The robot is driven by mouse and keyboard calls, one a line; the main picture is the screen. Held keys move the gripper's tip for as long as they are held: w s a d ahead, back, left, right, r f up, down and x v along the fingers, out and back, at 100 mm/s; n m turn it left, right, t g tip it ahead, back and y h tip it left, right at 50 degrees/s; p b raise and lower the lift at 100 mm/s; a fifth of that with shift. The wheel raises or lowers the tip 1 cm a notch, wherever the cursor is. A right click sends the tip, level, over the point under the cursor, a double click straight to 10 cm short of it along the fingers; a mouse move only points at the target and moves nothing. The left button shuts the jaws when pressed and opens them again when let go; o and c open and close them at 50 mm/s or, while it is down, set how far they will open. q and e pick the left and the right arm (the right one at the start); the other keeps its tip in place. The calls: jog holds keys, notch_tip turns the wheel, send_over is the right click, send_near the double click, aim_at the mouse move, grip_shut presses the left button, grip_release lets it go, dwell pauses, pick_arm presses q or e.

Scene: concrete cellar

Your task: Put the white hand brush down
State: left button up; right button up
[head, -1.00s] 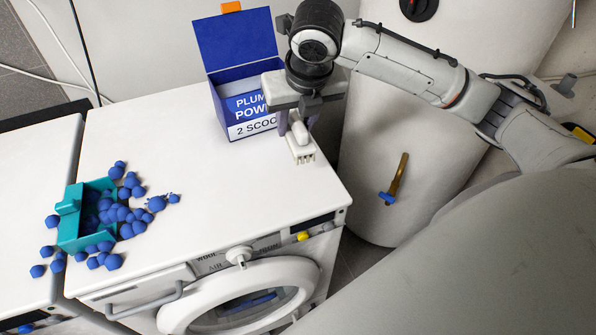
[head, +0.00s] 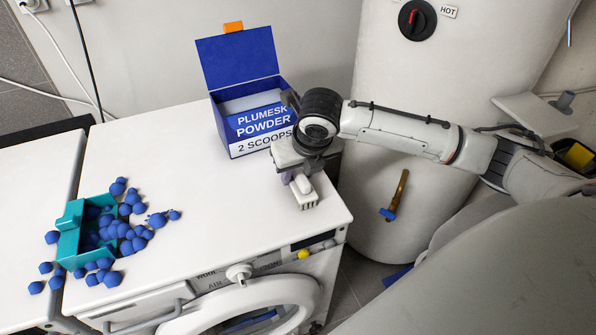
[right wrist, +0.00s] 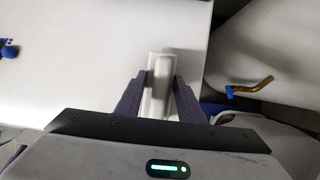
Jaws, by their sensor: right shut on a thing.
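The white hand brush (head: 304,195) is at the right end of the washing machine's white top (head: 190,185), close to its front right corner. My right gripper (head: 300,178) is above the brush and shut on it. In the right wrist view, both fingers (right wrist: 158,95) press on the sides of the brush's raised handle (right wrist: 161,70). The bristles point down toward the top. I cannot tell whether they touch it. My left gripper is in neither view.
An open blue powder box (head: 262,130) stands behind the gripper. A teal scoop (head: 72,245) lies on its side at the left among several spilled blue lumps (head: 120,228). The middle of the top is clear. A white tank (head: 385,130) with a tap stands at the right.

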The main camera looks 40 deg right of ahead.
jog(key=o, duration=0.9)
jog(key=v, duration=1.2)
